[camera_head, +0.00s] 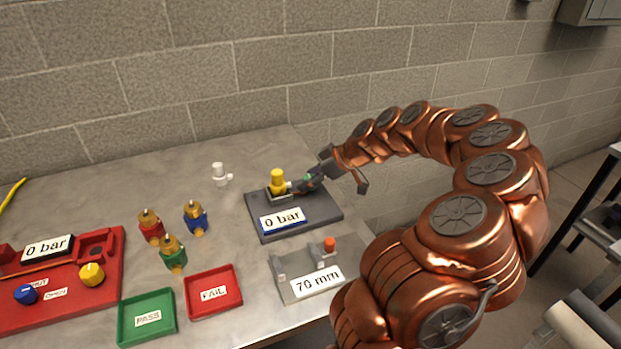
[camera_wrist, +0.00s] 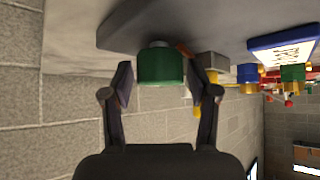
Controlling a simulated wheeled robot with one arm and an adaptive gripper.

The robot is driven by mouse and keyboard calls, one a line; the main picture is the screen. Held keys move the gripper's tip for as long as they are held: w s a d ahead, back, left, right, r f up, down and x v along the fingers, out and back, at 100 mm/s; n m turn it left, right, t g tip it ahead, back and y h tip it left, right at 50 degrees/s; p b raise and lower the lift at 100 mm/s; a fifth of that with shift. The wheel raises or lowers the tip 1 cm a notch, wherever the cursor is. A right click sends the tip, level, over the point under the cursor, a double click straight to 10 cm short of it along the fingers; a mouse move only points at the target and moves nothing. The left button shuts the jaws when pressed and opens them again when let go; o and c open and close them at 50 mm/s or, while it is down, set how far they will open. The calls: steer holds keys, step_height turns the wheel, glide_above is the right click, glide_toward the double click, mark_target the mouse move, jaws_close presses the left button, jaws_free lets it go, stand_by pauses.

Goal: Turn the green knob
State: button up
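The green knob (camera_wrist: 161,68) is in the wrist view, between my gripper's two fingers, with small gaps on both sides. In the head view only a bit of the green knob (camera_head: 307,178) shows beside the fingers. It sits on the right side of a fixture with a yellow-topped part (camera_head: 278,180) on a dark grey base reading 0 bar (camera_head: 325,213). My gripper (camera_wrist: 160,82) is open around the knob, and it also shows in the head view (camera_head: 318,178), reaching in from the right.
Red, blue and green brass-topped parts (camera_head: 173,255) stand left of the dark base. In front are a grey 70 mm gauge (camera_head: 292,294), a red FAIL tray (camera_head: 232,307) and a green PASS tray (camera_head: 125,325). A block wall (camera_head: 150,80) stands behind the table.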

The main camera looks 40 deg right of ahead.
steer(key=c, duration=0.9)
steer(key=shift+f+b, duration=0.15)
steer(key=shift+b, duration=0.3)
steer(key=shift+m+b, duration=0.3)
steer(key=shift+b, duration=0.05)
steer(key=shift+f+m+t+h+b, duration=0.15)
steer(key=shift+m+t+h+b, duration=0.15)
steer(key=shift+m+h+b, duration=0.55)
steer(key=m+h+b, duration=0.1)
steer(key=m+b, duration=0.1)
steer(key=shift+b, duration=0.35)
steer(key=m+h, duration=0.1)
steer(key=m, duration=0.1)
steer(key=m+h+b, duration=0.1)
steer(key=m+h, duration=0.1)
steer(key=shift+r+h, duration=0.25)
steer(key=shift+r, duration=0.05)
steer(key=shift+m+h, duration=1.3)
steer(key=shift+m, duration=0.45)
steer(key=shift+m+g, duration=0.3)
steer(key=shift+g, duration=0.1)
